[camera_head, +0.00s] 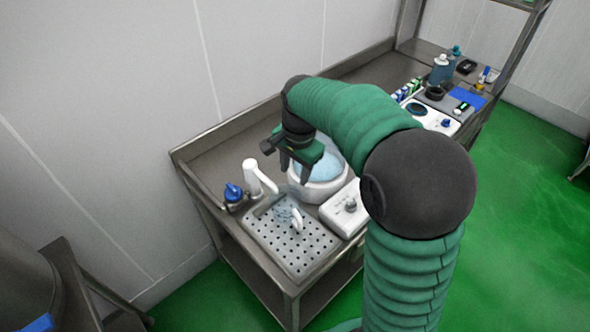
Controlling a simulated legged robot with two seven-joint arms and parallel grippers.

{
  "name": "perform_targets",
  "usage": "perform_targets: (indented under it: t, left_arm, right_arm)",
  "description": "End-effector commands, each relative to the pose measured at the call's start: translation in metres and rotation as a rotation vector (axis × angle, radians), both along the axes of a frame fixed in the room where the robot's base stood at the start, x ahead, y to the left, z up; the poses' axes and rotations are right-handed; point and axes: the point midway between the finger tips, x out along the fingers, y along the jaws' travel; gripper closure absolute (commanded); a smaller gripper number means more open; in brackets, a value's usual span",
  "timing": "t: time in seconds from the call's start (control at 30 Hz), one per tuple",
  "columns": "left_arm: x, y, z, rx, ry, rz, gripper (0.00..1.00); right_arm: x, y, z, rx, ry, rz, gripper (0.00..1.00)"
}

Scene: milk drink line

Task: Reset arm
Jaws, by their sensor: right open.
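My right arm, in green sleeves with a black joint, rises on the right and bends over the metal table (205,170). My right gripper (295,176) points down, open, at the left side of a white round pot (322,190) with a pale blue inside. From this angle I cannot tell whether the fingers touch the pot's rim. I see nothing held between them. My left gripper is not in view.
A white tap-like thing (258,178) and a blue-topped item (234,191) stand left of the pot. A perforated tray (290,249) lies in front. A white box with a knob (343,211) sits right. Bottles (440,69) stand far back.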

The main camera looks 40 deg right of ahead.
Motion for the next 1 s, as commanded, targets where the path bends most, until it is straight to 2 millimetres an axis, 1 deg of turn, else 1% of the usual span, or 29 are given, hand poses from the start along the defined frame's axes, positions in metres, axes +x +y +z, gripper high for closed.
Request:
perform_targets:
  t: [0.13, 0.37, 0.43, 0.47, 0.57, 0.6, 0.67, 0.7, 0.73, 0.8, 0.83, 0.9, 1.0]
  left_arm:
    - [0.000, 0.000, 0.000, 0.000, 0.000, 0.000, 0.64]
    - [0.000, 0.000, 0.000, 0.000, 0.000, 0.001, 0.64]
    - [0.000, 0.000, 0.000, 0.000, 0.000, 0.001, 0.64]
    - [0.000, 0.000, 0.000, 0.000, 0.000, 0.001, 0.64]
    - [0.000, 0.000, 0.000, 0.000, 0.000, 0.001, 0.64]
    - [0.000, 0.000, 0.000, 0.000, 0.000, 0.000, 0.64]
    - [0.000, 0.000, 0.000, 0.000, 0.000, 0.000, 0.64]
    - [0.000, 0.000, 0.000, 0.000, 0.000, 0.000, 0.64]
    - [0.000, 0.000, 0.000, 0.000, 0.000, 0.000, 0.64]
    - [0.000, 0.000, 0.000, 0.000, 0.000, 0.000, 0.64]
    - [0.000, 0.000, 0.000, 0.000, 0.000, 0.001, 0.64]
    - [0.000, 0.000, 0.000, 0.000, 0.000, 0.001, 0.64]
    - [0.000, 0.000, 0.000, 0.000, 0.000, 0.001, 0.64]
  right_arm:
    - [-0.001, 0.003, 0.002, -0.002, -0.001, 0.001, 0.56]
    - [0.000, 0.000, -0.001, 0.000, 0.000, 0.004, 0.56]
    - [-0.002, 0.009, -0.008, -0.007, 0.002, 0.064, 0.56]
    - [-0.005, 0.018, -0.014, -0.013, 0.003, 0.121, 0.56]
    - [-0.025, 0.062, -0.048, -0.056, 0.000, 0.448, 0.56]
    - [-0.038, 0.081, -0.063, -0.080, -0.004, 0.609, 0.56]
    - [-0.059, 0.107, -0.084, -0.118, -0.013, 0.840, 0.56]
    - [-0.073, 0.121, -0.095, -0.141, -0.019, 0.978, 0.56]
    - [-0.083, 0.130, -0.103, -0.158, -0.022, 1.068, 0.56]
    - [-0.101, 0.143, -0.115, -0.188, -0.030, 1.227, 0.56]
    - [-0.106, 0.147, -0.118, -0.197, -0.032, 1.271, 0.56]
    - [-0.111, 0.150, -0.122, -0.208, -0.035, 1.323, 0.56]
    - [-0.111, 0.150, -0.122, -0.209, -0.036, 1.329, 0.56]
